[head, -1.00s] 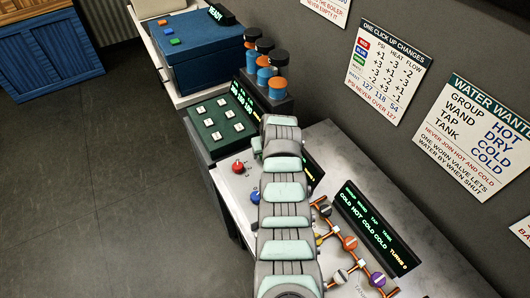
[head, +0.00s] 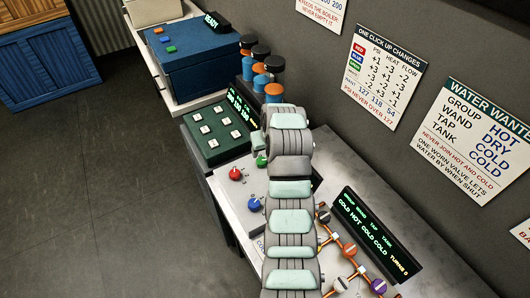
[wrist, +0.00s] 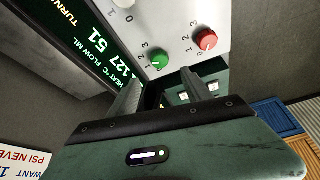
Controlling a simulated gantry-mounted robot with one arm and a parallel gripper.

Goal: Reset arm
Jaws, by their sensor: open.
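My gripper (wrist: 170,97) shows in the wrist view, its two grey fingers apart with nothing between them. It is tilted, facing the counter with the green knob (wrist: 160,58) and red knob (wrist: 205,40) just beyond the fingers, apart from them. There the red knob (head: 235,173), blue knob (head: 254,203) and green knob (head: 262,159) stand to the left of the arm.
A green button box (head: 217,131), a blue box (head: 195,62) and orange-and-blue cylinders (head: 262,82) stand farther back. Copper pipes with valve knobs (head: 349,250) and a display (head: 372,232) lie right of the arm. Signs (head: 385,72) hang on the wall.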

